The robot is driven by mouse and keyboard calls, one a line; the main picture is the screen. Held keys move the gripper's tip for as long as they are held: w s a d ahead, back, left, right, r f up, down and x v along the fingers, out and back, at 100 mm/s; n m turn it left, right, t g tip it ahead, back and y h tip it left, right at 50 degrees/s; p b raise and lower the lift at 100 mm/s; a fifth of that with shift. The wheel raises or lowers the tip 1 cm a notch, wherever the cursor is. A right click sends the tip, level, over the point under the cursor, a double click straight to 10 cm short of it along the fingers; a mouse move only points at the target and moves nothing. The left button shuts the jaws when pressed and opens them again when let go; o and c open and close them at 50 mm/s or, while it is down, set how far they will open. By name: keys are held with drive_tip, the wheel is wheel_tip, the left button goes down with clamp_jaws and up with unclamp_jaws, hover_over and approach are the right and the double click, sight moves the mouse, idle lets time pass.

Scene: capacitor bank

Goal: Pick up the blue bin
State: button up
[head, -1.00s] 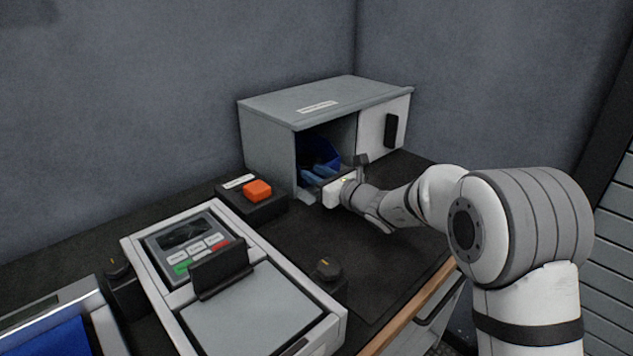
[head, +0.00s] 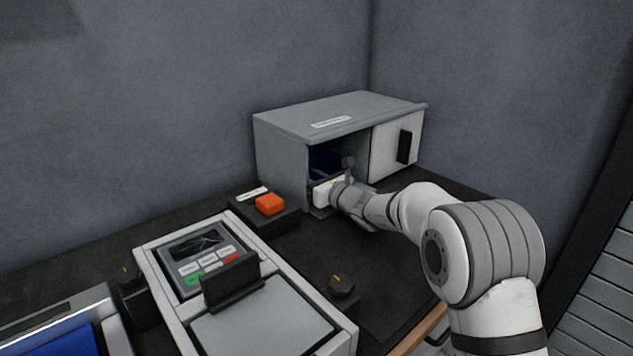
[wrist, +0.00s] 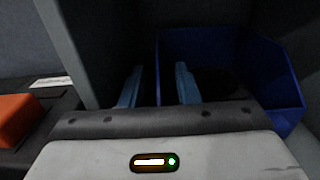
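The blue bin (head: 326,158) sits inside the open left compartment of the grey cabinet (head: 281,163). In the wrist view the bin (wrist: 279,72) fills the right side, with its open top and inside showing. My gripper (wrist: 158,85) reaches into the compartment with its two blue-grey fingers apart. The bin's left wall shows in the gap between the fingers, with one finger on each side; I cannot tell if either touches it. In the head view my gripper (head: 322,177) is at the opening, its fingers mostly hidden.
The cabinet's light door panel (head: 396,148) with a black handle is on the right. An orange button (head: 270,204) on a black box stands left of the opening. A keypad device (head: 208,257) and a black knob (head: 341,287) are nearer.

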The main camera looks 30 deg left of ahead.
drive_tip(key=shift+a, duration=0.1)
drive_tip(key=shift+c, duration=0.2)
clamp_jaws()
idle(0.4)
